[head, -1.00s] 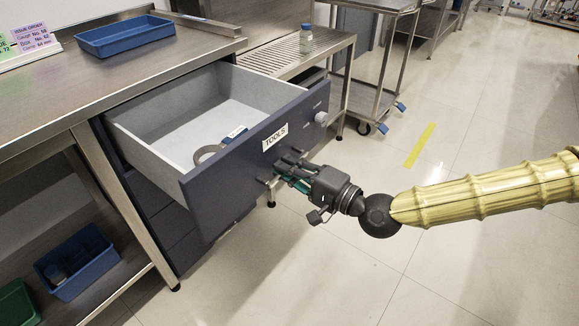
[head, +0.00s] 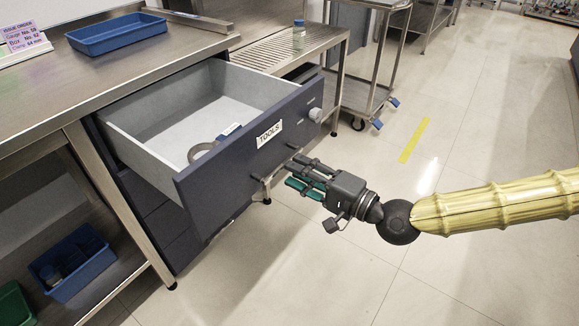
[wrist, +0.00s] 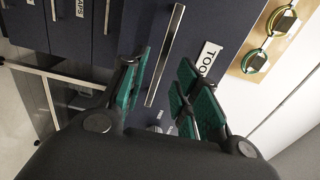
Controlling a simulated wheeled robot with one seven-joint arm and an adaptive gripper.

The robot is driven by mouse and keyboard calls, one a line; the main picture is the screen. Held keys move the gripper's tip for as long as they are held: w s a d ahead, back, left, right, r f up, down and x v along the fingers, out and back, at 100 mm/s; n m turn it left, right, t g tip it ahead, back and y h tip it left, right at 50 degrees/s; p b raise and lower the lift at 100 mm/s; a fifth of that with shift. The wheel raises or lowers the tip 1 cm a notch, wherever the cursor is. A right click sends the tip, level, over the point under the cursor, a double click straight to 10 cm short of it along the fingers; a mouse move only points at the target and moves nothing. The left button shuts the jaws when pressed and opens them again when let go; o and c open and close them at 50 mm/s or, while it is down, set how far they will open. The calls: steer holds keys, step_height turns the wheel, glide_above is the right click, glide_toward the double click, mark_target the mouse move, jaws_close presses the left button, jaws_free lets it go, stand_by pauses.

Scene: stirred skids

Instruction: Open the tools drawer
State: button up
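The tools drawer (head: 222,166) has a dark blue front with a white TOOLS label (head: 269,133) and stands pulled well out from under the bench. A grey ring-shaped item with a blue part (head: 204,150) lies inside. My gripper (head: 297,177) is in front of the drawer front, just off its bar handle. In the wrist view the metal handle (wrist: 165,55) runs upright ahead of my spread green-padded fingers (wrist: 165,92), with nothing held between them. The TOOLS label also shows there (wrist: 208,58), partly cut off by a finger.
A blue tray (head: 116,33) lies on the steel bench top. Below are a blue bin (head: 72,262) and a green bin. A slatted rack (head: 290,48) with a small bottle and a wheeled cart (head: 360,90) stand behind.

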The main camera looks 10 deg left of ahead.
steer(key=v, duration=0.7)
steer(key=shift+d, duration=0.1)
stand_by(0.5)
steer(key=s+d+f+g+h, duration=0.15)
steer(key=s+f, duration=0.35)
steer(key=f, duration=0.5)
steer(key=s+d+f+g+h, duration=0.1)
steer(key=s+f+g+h, duration=0.2)
steer(key=f, duration=0.7)
steer(key=s+d+f+h, duration=0.1)
steer(key=s+f+h, duration=0.2)
steer(key=s+f, duration=0.5)
steer(key=s+d+f+n+g+h, duration=0.1)
steer(key=s+d+f+n+h, duration=0.2)
steer(key=d+f, duration=0.6)
steer(key=s+d+f+n+g+h, duration=0.1)
steer(key=s+d+f+h, duration=0.4)
steer(key=d, duration=0.8)
step_height(320, 180, up, 28)
steer(key=w+h+p, duration=0.1)
steer(key=p, duration=2.8)
steer(key=shift+d+r, duration=0.25)
